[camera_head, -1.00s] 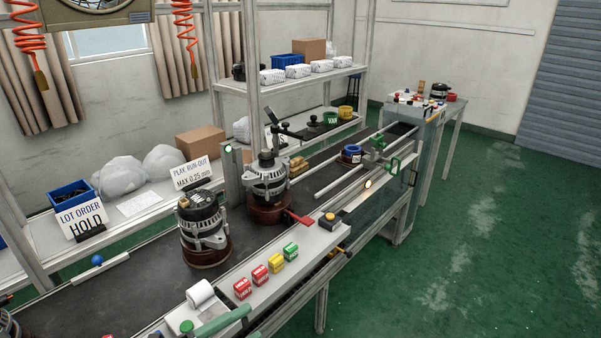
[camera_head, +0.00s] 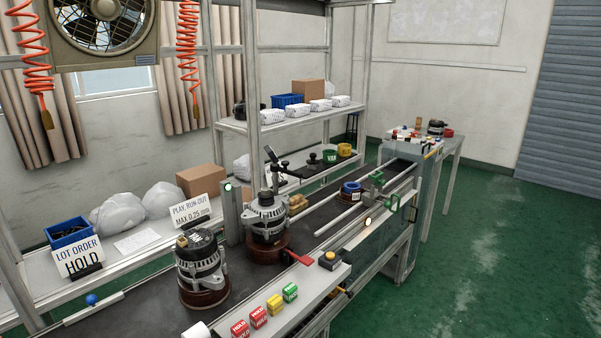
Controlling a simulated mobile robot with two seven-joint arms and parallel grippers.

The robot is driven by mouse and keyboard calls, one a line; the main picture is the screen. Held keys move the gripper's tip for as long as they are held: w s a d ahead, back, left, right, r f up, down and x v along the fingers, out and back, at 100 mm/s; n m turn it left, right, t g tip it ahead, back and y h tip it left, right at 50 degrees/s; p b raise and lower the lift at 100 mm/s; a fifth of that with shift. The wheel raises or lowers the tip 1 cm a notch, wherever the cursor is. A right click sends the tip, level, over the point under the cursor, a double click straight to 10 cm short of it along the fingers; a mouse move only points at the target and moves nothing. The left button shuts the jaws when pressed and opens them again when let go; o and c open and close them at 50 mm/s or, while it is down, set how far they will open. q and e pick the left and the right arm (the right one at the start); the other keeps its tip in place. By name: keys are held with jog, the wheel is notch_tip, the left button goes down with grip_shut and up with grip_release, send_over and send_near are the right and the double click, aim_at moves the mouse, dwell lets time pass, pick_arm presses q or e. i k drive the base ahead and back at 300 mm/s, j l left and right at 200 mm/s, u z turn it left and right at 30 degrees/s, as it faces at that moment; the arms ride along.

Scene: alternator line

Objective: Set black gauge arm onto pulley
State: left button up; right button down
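The black gauge arm (camera_head: 281,163) stands behind the line, near the lower shelf, with a small dark display tilted at its upper left end. It sits behind and slightly right of an alternator (camera_head: 266,219) on a brown round base, whose pulley (camera_head: 267,195) points up. The gauge arm looks apart from this pulley, though its tip is too small to tell. A second alternator (camera_head: 201,266) stands nearer on the dark belt, also upright on a brown base. Neither of my grippers shows in the head view.
A red lever (camera_head: 299,258) and a yellow-black button box (camera_head: 329,260) sit at the line's front edge, with red, yellow and green blocks nearby. A "PLAY, RUN-OUT MAX 0.25 mm" sign (camera_head: 190,211) stands behind. Green floor (camera_head: 480,260) at right is clear.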

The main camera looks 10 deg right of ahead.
aim_at(272, 155)
jog(key=i+l+u, duration=0.1)
jog(key=u, duration=0.6)
jog(key=i+l+u, duration=0.1)
jog(key=l+u, duration=0.55)
jog(key=l, duration=0.2)
jog(key=l+u, duration=0.25)
jog(key=l, duration=0.65)
jog(key=l+u, duration=0.1)
jog(key=l, duration=1.75)
